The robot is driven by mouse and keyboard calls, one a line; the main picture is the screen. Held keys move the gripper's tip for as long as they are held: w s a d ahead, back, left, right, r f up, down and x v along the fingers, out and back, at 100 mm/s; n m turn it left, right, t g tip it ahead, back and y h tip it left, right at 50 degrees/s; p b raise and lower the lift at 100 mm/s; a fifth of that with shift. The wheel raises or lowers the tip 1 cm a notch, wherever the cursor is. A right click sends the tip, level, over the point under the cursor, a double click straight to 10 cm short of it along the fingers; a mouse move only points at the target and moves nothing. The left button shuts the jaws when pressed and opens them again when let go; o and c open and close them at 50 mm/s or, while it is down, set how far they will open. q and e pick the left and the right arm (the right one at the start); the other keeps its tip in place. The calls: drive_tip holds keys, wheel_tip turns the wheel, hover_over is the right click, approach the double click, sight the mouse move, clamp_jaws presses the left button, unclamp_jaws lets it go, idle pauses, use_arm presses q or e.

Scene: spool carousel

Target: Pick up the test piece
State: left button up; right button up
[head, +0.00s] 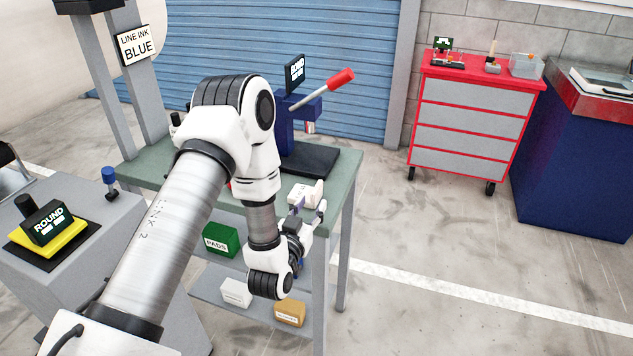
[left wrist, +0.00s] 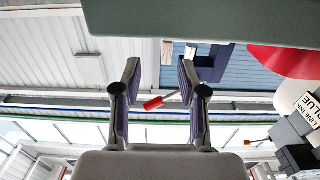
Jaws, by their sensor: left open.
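My left gripper (head: 306,196) is over the near right part of the green workbench, its pale hand low near the bench edge. In the left wrist view the two fingers (left wrist: 158,72) stand wide apart with nothing between them. A small tan block (left wrist: 167,52) shows beyond the fingertips, apart from them, beside the blue press (left wrist: 207,66). I cannot tell whether it is the test piece. No test piece can be made out for certain in the head view, where my arm hides part of the bench. My right gripper is not in view.
The blue press (head: 287,130) with a red-tipped lever (head: 341,78) stands on the green workbench (head: 343,168). A yellow pad (head: 52,247) lies at left. A red drawer cabinet (head: 470,118) is at back right; floor between is clear.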

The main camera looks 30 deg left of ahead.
sight(317, 187)
use_arm(q)
drive_tip(key=shift+w+a+r, duration=0.1)
drive_tip(key=shift+w+a, duration=0.1)
drive_tip(key=shift+w, duration=0.45)
drive_tip(key=shift+w+a+r+p, duration=0.25)
drive_tip(key=shift+w+r+p, duration=0.15)
drive_tip(key=shift+w+p, duration=0.2)
drive_tip(key=x, duration=0.1)
drive_tip(key=p+x, duration=0.1)
drive_tip(key=x, duration=0.2)
drive_tip(key=shift+a+f, duration=0.25)
drive_tip(key=shift+f, duration=0.1)
drive_tip(key=shift+w+a+f, duration=0.1)
drive_tip(key=shift+w+f, duration=0.05)
drive_tip(key=shift+w, duration=0.15)
drive_tip(key=shift+s, duration=0.15)
drive_tip(key=shift+c, duration=0.4)
clamp_jaws()
